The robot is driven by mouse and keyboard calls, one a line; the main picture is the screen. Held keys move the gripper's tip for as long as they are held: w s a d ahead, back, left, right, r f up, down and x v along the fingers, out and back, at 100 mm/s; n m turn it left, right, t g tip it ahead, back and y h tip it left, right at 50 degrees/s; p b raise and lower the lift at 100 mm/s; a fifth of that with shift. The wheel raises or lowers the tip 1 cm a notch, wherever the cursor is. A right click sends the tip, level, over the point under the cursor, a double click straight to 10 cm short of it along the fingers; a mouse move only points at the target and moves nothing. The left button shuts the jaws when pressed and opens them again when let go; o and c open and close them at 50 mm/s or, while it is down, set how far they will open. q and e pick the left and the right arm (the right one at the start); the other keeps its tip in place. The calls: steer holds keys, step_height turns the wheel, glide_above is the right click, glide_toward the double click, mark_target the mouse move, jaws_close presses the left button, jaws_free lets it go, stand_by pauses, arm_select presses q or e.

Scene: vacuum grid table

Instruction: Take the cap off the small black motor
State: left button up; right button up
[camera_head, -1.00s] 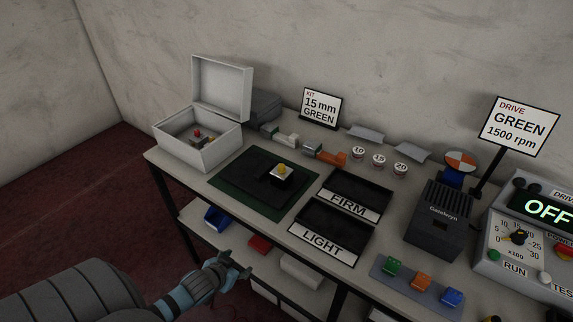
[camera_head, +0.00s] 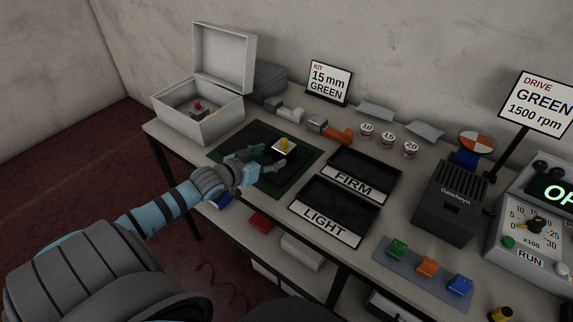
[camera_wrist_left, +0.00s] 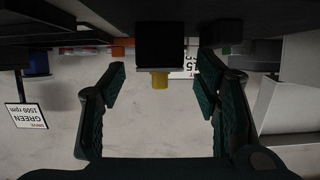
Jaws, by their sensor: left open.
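The small black motor (camera_wrist_left: 160,44) shows upside down in the left wrist view as a dark block with a thin grey plate and a yellow knob-like piece (camera_wrist_left: 160,82). In the head view the yellow piece (camera_head: 284,144) tops the motor's light upper face, on a black pad on the green mat (camera_head: 296,186). I cannot tell which part is the cap. My left gripper (camera_head: 268,161) is open at the pad's near left side, close to the motor. In the wrist view its green-padded fingers (camera_wrist_left: 162,74) stand apart on either side of the motor, not visibly touching it. My right gripper is not seen.
An open white box (camera_head: 205,127) stands behind left. Black trays FIRM (camera_head: 366,167) and LIGHT (camera_head: 336,206) lie right of the mat. Further right are a dark Gatelwyn unit (camera_head: 448,205), a colored button strip (camera_head: 420,283) and a drive console (camera_head: 530,240).

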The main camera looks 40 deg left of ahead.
mark_target(279, 155)
arm_select(q)
steer(key=b+x, duration=0.1)
steer(key=x, duration=0.3)
steer(key=shift+f, duration=0.1)
steer(key=b+x, duration=0.2)
steer(key=x, duration=0.2)
steer(key=shift+w, duration=0.4)
steer(key=shift+s, duration=0.1)
steer(key=c, duration=1.3)
steer(key=shift+r, duration=0.25)
jaws_close()
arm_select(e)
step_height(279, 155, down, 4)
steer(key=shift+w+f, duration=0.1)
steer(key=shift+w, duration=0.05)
